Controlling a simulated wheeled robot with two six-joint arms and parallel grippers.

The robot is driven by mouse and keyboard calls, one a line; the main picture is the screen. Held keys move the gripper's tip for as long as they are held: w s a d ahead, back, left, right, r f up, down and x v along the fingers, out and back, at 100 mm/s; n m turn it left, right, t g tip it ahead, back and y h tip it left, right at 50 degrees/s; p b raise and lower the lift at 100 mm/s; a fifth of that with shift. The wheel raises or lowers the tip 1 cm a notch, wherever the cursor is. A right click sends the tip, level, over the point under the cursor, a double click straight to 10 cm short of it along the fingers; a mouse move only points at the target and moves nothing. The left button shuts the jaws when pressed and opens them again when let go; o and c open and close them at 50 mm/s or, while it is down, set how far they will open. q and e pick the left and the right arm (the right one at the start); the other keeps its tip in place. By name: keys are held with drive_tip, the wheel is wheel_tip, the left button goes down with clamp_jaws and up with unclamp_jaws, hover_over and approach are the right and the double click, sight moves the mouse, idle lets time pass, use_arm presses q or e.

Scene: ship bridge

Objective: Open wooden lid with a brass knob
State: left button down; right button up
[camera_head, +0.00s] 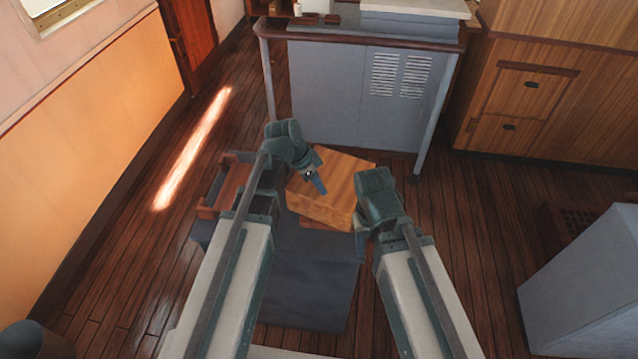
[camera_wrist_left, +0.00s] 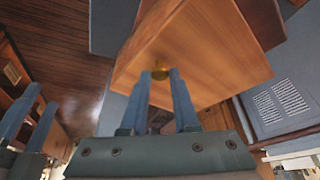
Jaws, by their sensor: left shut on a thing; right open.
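A light wooden box with a wooden lid (camera_head: 345,175) sits on a blue-grey stand in front of me. In the left wrist view the wooden face (camera_wrist_left: 205,60) fills the upper middle, with a small brass knob (camera_wrist_left: 160,72) on it. My left gripper (camera_head: 319,186) is at the box's left side, its fingers (camera_wrist_left: 160,75) closed around the brass knob. My right gripper (camera_head: 360,242) is open and low by the box's near right corner; its fingers are partly hidden by its wrist. The knob is hidden in the head view.
The blue-grey stand (camera_head: 300,285) lies under and in front of the box. A reddish wooden tray (camera_head: 220,205) is at its left. A grey console (camera_head: 335,100) with a rail stands behind. A grey cabinet (camera_head: 585,285) is at the right. Plank floor lies open between them.

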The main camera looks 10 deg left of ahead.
sight(326, 181)
use_arm(q)
drive_tip(key=r+p, duration=0.1)
drive_tip(key=w+r+g+p, duration=0.1)
drive_tip(key=r+p, duration=0.1)
drive_tip(key=w+r+g+p, duration=0.1)
drive_tip(key=p, duration=0.1)
drive_tip(key=shift+w+d+r+y, duration=0.1)
drive_tip(key=shift+d+r+y, duration=0.1)
drive_tip(key=shift+d+y, duration=0.1)
drive_tip(key=w+d+r+n+g+y+p, duration=0.1)
drive_tip(key=w+r+g+p, duration=0.3)
drive_tip(key=r, duration=0.1)
drive_tip(key=shift+d, duration=0.15)
drive_tip(key=shift+w+g, duration=0.1)
drive_tip(key=shift+g, duration=0.2)
drive_tip(key=c, duration=0.7)
unclamp_jaws()
drive_tip(key=shift+r, duration=0.1)
